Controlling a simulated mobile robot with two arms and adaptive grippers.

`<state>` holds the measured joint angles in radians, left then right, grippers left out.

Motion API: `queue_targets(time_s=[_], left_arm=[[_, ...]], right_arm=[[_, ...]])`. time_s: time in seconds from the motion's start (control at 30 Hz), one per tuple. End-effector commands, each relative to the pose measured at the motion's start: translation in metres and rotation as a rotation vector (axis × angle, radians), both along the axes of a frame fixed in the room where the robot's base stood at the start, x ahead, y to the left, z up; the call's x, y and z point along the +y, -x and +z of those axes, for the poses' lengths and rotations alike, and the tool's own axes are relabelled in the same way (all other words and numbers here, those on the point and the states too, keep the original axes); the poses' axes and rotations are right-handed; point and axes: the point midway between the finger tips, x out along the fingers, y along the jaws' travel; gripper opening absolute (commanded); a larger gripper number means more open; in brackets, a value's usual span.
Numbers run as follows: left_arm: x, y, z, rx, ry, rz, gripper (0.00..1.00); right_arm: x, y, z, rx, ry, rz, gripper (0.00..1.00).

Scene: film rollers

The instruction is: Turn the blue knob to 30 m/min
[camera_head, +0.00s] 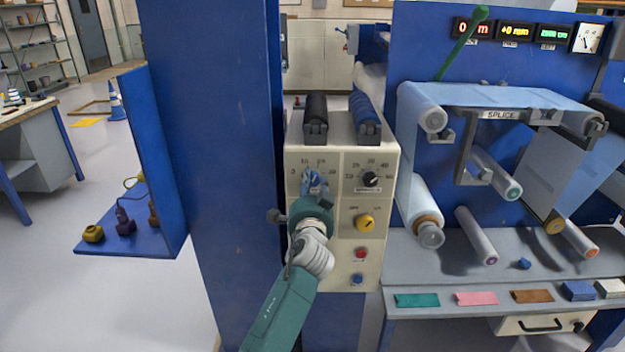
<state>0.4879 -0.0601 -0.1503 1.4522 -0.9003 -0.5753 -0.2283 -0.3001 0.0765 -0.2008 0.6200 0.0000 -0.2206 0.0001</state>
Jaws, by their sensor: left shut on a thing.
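The blue knob (315,180) is on the upper left of the cream control panel (338,260), under a dial scale with small numbers. My left gripper (313,186) reaches up from below and is shut on the blue knob, hiding most of it. The knob's pointer direction cannot be made out behind the fingers. A black knob (370,179) with its own scale sits to the right. The red digital display (472,27) at the top right appears to read 0 m. My right gripper is not in view.
Below the black knob are a yellow selector (364,222), a red button (361,254) and a blue button (357,280). A blue column (215,150) stands close on the left. The film rollers (428,215) and a green-handled lever (463,42) are on the right.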

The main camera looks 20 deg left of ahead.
Motion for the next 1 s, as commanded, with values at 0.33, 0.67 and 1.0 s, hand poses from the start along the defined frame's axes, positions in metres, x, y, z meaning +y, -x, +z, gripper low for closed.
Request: queue_targets(time_s=[0.33,0.67,1.0], left_arm=[[0.001,-0.001,0.009,0.083,-0.322,0.002,0.06],[0.001,-0.001,0.01,0.165,-0.611,0.003,0.06],[0.001,-0.001,0.009,0.224,-0.818,0.005,0.06]], right_arm=[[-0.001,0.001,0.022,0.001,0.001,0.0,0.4],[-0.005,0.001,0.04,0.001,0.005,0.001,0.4],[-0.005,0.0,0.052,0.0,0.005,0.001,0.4]])
